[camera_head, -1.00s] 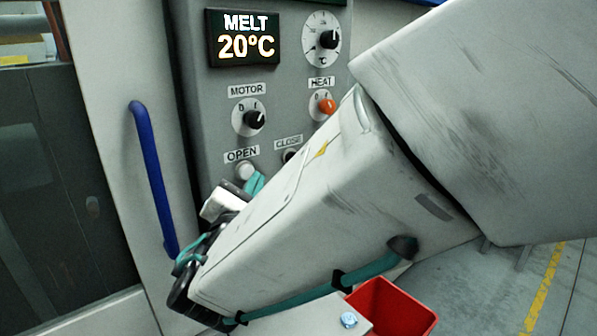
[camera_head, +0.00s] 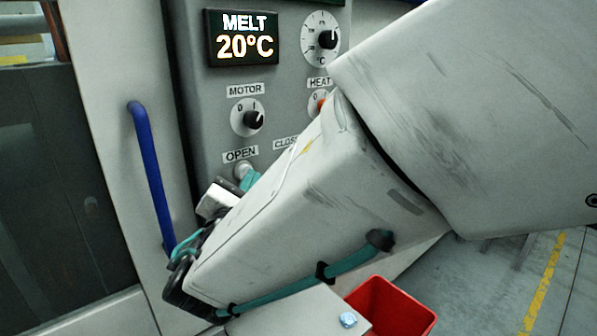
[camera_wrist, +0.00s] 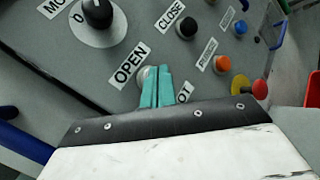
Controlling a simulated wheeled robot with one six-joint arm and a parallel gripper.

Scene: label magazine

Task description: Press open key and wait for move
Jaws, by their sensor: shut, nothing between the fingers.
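The OPEN key (camera_head: 243,168) is a pale round button under the OPEN label on the grey control panel (camera_head: 200,140). In the wrist view the OPEN key (camera_wrist: 147,74) shows only in part behind my fingertips. My gripper (camera_head: 250,182) is shut and empty, its teal fingers together. The fingertips (camera_wrist: 155,76) overlap the key in both views; I cannot tell whether they touch it or press it in. The display (camera_head: 242,37) reads MELT 20°C. The black CLOSE key (camera_wrist: 186,27) is to the right in the wrist view.
The MOTOR knob (camera_head: 250,117) sits above the OPEN key. A blue handle (camera_head: 150,180) is on the left. A red bin (camera_head: 392,308) stands below my arm. A red button on yellow (camera_wrist: 260,89) and several other buttons lie right in the wrist view.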

